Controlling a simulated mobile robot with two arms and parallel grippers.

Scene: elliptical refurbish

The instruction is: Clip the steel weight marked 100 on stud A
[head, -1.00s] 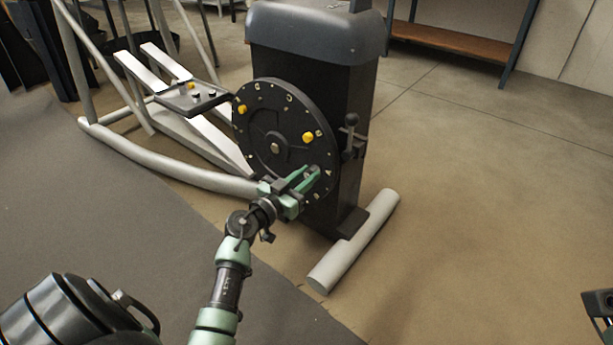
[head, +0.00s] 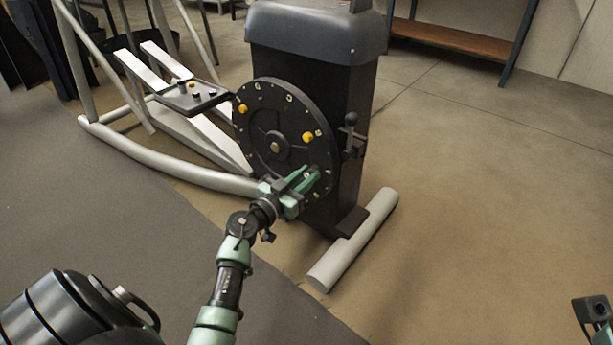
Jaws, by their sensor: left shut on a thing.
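The black flywheel disc (head: 258,118) stands upright on the front of the machine, with small pale letters and marks around its rim. Two yellow pieces sit on it, one at the upper left (head: 243,109) and one at the right (head: 308,137). My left gripper (head: 309,176) is at the disc's lower right edge, shut on a small grey piece that its green fingers mostly hide. I cannot read a number on that piece or tell if it touches the disc. My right gripper (head: 592,312) shows only partly at the lower right edge, far from the disc.
A black tray (head: 190,98) with several small grey and yellow pieces is left of the disc. A lever with a black knob (head: 351,120) stands right of the disc. The machine's grey foot bar (head: 352,243) lies below. Floor at right is clear.

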